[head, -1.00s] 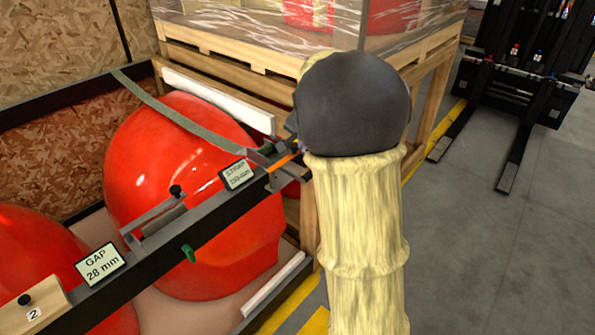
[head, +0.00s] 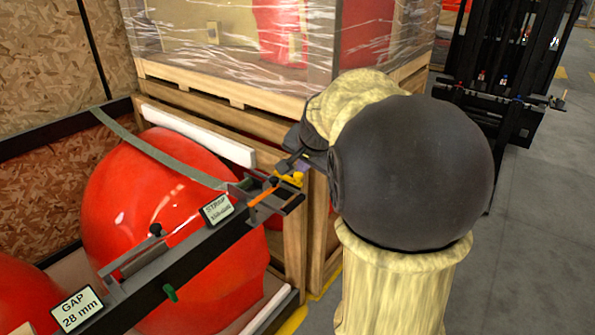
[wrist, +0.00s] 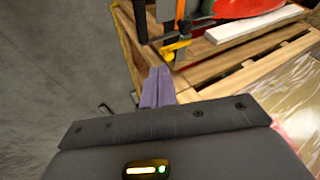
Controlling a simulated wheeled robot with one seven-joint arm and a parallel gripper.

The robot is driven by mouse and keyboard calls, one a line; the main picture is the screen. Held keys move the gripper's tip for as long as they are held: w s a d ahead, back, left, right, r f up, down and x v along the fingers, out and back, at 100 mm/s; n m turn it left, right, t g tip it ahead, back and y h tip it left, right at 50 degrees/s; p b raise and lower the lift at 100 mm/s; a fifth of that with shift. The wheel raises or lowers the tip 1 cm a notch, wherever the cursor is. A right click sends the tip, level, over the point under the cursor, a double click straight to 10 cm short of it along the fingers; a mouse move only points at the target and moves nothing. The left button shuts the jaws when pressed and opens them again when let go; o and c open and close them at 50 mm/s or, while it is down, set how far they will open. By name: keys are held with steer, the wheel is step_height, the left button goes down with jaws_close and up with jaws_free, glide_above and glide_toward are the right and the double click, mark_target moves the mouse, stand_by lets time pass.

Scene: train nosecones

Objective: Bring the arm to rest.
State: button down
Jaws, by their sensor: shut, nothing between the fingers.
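My arm, in a pale yellow sleeve with a dark round joint, stands folded at the right of centre in the head view. My gripper (wrist: 157,88) shows in the wrist view as two purple fingers pressed together, with nothing between them. In the head view it is mostly hidden by my arm; a bit of purple (head: 303,165) shows close to the strap bracket (head: 266,193). The bracket has an orange lever (head: 263,196) and a yellow piece (head: 290,180). In the wrist view the fingertips appear apart from the yellow piece (wrist: 175,47).
Red nosecones (head: 150,220) lie in a crate under a grey strap (head: 158,155) and a black bar with labels. A film-wrapped wooden crate (head: 235,90) stands behind. A dark forklift (head: 500,75) stands at the right. Grey floor (head: 540,230) is open at right.

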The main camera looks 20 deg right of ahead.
steer(key=s+a+f+n+g+y, duration=0.1)
steer(key=s+a+f+n+g, duration=0.1)
steer(key=s+a+f+n, duration=0.45)
steer(key=s+a+f+n+g, duration=0.2)
steer(key=s+a+f+n, duration=0.2)
steer(key=s+a+f, duration=0.5)
steer(key=w+d+p+v, duration=0.1)
steer(key=d+p+v, duration=0.1)
steer(key=p+v, duration=1)
steer(key=shift+d+p, duration=0.15)
steer(key=shift+p, duration=0.6)
stand_by(1.3)
